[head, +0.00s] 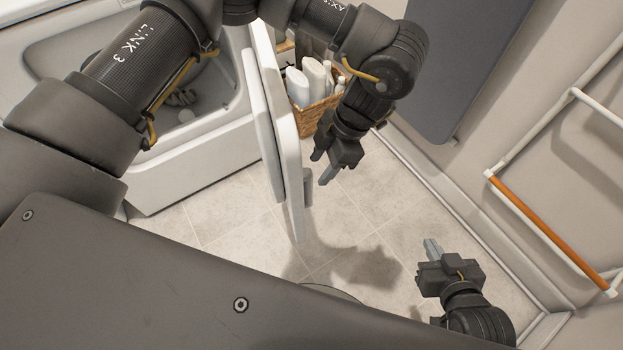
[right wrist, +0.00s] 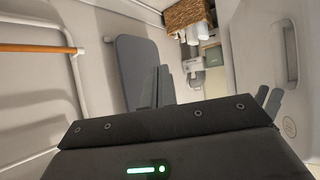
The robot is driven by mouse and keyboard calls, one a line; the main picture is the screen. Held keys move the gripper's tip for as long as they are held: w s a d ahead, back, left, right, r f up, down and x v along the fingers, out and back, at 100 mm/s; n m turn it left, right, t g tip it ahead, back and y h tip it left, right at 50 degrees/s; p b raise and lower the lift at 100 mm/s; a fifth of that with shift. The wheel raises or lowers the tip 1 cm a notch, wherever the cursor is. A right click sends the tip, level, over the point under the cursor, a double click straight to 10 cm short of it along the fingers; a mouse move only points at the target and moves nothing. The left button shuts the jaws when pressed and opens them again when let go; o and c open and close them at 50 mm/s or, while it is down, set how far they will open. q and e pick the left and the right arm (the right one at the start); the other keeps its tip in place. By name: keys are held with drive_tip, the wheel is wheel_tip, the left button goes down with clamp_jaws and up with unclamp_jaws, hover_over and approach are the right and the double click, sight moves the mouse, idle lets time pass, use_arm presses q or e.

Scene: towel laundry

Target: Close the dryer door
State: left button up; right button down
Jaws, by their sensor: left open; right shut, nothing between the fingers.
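The dryer door (head: 282,120) stands open in the head view, seen nearly edge-on as a white upright panel. The white dryer (head: 185,165) is at the left, its opening partly hidden by my left arm. My left gripper (head: 328,172) is open and empty, just right of the door with a small gap in the picture. My right gripper (head: 432,248) is shut and empty, low at the right, well apart from the door. In the right wrist view, a white panel with a long handle (right wrist: 291,52), which looks like the door, fills the right side.
A wicker basket (head: 308,116) with white bottles stands behind the door; it also shows in the right wrist view (right wrist: 186,12). A wall rack with an orange bar (head: 550,232) is at the right. A grey panel (head: 440,65) is on the wall. The tiled floor (head: 365,210) between is clear.

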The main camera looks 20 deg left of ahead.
sight(312, 180)
use_arm(q)
drive_tip(key=x, duration=0.6)
drive_tip(key=shift+f+b, duration=0.1)
drive_tip(key=shift+b, duration=0.3)
use_arm(e)
drive_tip(key=r, duration=0.1)
drive_tip(key=w+a+r+t+y, duration=0.1)
drive_tip(key=a+r+t, duration=0.1)
drive_tip(key=shift+w+a+n, duration=0.2)
drive_tip(key=shift+w+n, duration=0.05)
drive_tip(key=shift+n, duration=0.05)
use_arm(q)
clamp_jaws()
